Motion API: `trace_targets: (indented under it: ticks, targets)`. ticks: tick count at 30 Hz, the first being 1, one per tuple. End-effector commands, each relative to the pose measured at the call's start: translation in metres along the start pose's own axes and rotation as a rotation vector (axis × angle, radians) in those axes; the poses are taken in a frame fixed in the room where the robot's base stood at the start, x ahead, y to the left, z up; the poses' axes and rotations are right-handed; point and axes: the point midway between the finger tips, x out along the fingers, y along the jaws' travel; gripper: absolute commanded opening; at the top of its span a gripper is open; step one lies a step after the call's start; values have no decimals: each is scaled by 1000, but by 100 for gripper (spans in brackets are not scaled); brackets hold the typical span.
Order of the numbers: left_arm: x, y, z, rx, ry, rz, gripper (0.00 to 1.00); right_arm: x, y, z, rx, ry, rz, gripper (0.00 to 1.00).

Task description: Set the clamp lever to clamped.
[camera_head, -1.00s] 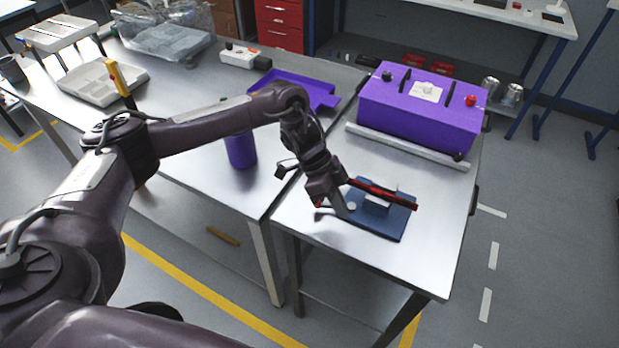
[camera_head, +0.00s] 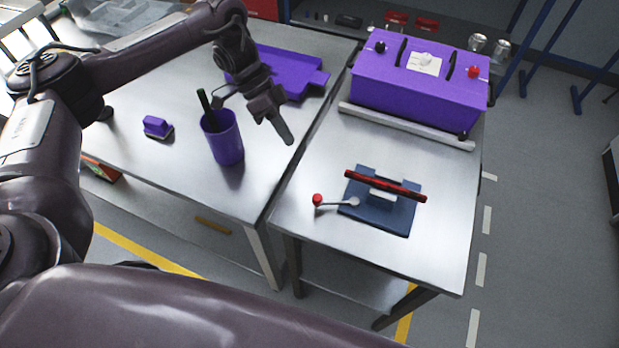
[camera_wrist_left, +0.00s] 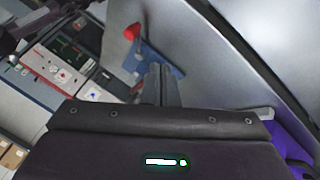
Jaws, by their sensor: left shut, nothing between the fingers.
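The clamp lever (camera_head: 336,202) is a grey arm with a red knob at its left end, pivoting on the left side of a dark blue fixture plate (camera_head: 398,219). It points left, past the plate's edge. A dark red bar (camera_head: 385,186) lies across the fixture's raised block. My left gripper (camera_head: 288,138) is shut and empty, raised up and to the left of the fixture, apart from the lever. In the left wrist view the shut fingers (camera_wrist_left: 160,84) show in front, with the red knob (camera_wrist_left: 132,32) and part of the blue plate (camera_wrist_left: 172,66) beyond. My right gripper is out of view.
A purple box (camera_head: 420,85) with knobs stands at the back of the right table, behind a grey rail (camera_head: 405,127). On the left table are a purple cup (camera_head: 226,145), a purple tray (camera_head: 290,72) and a small purple block (camera_head: 157,126). The table left of the fixture is clear.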

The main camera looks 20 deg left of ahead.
Motion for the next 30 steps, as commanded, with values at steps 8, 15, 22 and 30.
trace_targets:
  ticks: [8, 15, 22, 30]
  targets:
    - [34, 1, 1, -1, -1, 6, 0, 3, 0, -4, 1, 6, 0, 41]
    - [80, 1, 1, -2, 0, 7, 0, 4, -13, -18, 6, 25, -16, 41]
    - [106, 17, 0, 0, -1, 3, 0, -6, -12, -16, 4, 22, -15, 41]
    - [116, 35, 0, 0, -2, -1, 0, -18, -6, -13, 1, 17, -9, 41]
